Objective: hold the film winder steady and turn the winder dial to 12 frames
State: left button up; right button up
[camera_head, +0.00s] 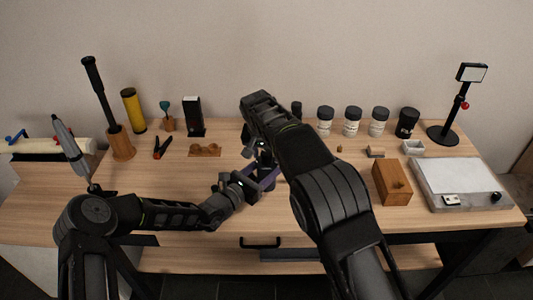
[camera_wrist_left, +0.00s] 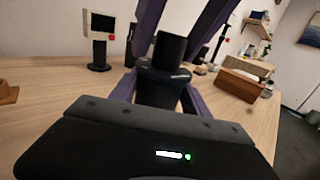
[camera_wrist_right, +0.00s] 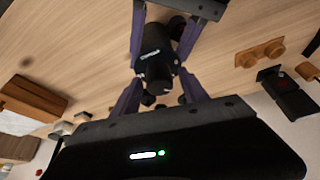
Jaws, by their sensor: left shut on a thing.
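The black film winder (camera_wrist_left: 165,88) is between the purple fingers of my left gripper (camera_wrist_left: 160,100), which is shut on its body. In the right wrist view the winder body (camera_wrist_right: 151,38) shows small white lettering. Its round black dial end (camera_wrist_right: 157,75) faces my right gripper (camera_wrist_right: 160,92). My right gripper's purple fingers stand apart on either side of the dial, open, with gaps visible. In the head view my left gripper (camera_head: 258,182) comes from the left and my right arm reaches from above, mostly hiding the winder. The dial's frame setting is not readable.
Black-lidded canisters (camera_head: 352,121) stand at the back right. A wooden box (camera_head: 391,183) and light panel (camera_head: 460,183) are on the right. A wooden holder (camera_head: 205,150), orange-black clamp (camera_head: 162,146) and yellow cylinder (camera_head: 133,110) are on the left. The table's front middle is mostly clear.

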grip_shut()
dwell(0.3)
jog(key=shift+m+h, duration=0.5)
jog(key=shift+m, duration=1)
jog(key=shift+o, duration=0.6)
grip_release()
jog(key=shift+r, duration=0.15)
